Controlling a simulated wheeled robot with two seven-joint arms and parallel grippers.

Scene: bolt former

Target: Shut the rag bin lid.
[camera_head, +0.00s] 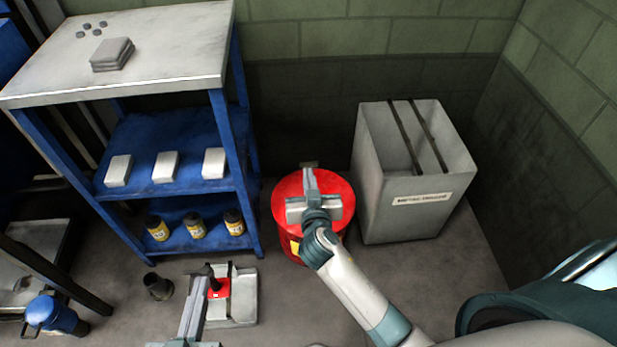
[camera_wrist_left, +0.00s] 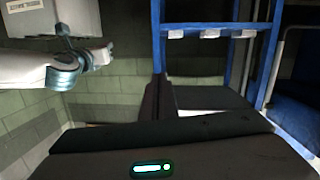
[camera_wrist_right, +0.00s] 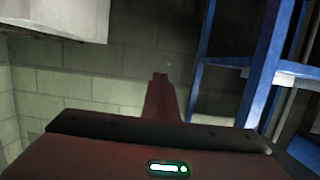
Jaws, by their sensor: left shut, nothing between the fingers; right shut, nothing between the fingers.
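The rag bin (camera_head: 295,246) is a round red drum with a yellow label, standing on the floor in the middle of the head view. Its red lid (camera_head: 338,191) appears to lie flat over the top, with a small brownish part at its back edge. My right gripper (camera_head: 309,174) is shut and empty, directly above the lid and hiding its middle. I cannot tell whether it touches the lid. My left gripper (camera_head: 203,284) is shut and empty, low in the head view, left of the bin. The bin is not seen clearly in either wrist view.
A grey open-topped bin (camera_head: 420,217) with two dark bars stands right of the rag bin. A blue shelf rack (camera_head: 222,130) with boxes and yellow-labelled jars stands left. A grey plate (camera_head: 244,309) with a red block lies under my left gripper. A dark cup (camera_head: 158,287) stands nearby.

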